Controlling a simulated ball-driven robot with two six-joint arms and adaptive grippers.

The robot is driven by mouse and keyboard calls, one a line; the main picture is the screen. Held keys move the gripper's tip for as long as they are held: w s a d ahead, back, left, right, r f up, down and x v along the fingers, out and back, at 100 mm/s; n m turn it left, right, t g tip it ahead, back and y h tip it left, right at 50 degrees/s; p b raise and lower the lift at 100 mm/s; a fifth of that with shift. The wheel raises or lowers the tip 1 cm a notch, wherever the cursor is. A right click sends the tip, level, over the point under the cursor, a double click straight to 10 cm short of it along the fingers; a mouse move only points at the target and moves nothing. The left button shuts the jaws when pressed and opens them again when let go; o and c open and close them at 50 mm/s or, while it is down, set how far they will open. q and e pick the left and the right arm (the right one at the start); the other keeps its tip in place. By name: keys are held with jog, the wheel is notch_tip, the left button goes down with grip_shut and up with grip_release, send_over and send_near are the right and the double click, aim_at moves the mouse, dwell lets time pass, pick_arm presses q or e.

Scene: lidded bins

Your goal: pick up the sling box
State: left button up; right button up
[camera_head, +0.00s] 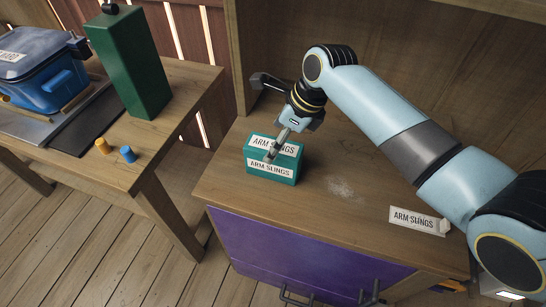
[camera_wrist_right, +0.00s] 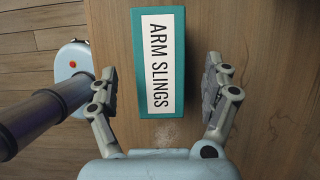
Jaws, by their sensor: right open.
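The sling box (camera_head: 270,172) is a teal box with white "ARM SLINGS" labels on its top and front. It stands on the wooden cabinet top, near its left edge. My right gripper (camera_head: 275,148) is above the box in the head view. In the right wrist view the box (camera_wrist_right: 160,62) lies between the two open fingers of my right gripper (camera_wrist_right: 162,88), with a gap on each side. I cannot tell whether the fingers are down beside the box's sides or still above it. My left gripper is not in view.
A white "ARM SLINGS" sign (camera_head: 418,219) stands at the cabinet's front right. The cabinet has a purple front (camera_head: 300,250). A second table at left holds a blue lidded bin (camera_head: 45,85), a green block (camera_head: 130,65) and two small pegs.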

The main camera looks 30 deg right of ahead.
jog(key=x, duration=0.2)
jog(key=shift+f, duration=0.25)
jog(key=shift+w+a+f, duration=0.1)
jog(key=shift+w+f, duration=0.05)
jog(key=shift+f, duration=0.1)
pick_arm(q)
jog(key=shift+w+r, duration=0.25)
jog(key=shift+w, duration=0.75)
pick_arm(e)
jog(key=shift+f, duration=0.25)
jog(key=shift+c, duration=0.2)
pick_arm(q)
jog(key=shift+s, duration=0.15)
pick_arm(e)
jog(key=c, duration=1.3)
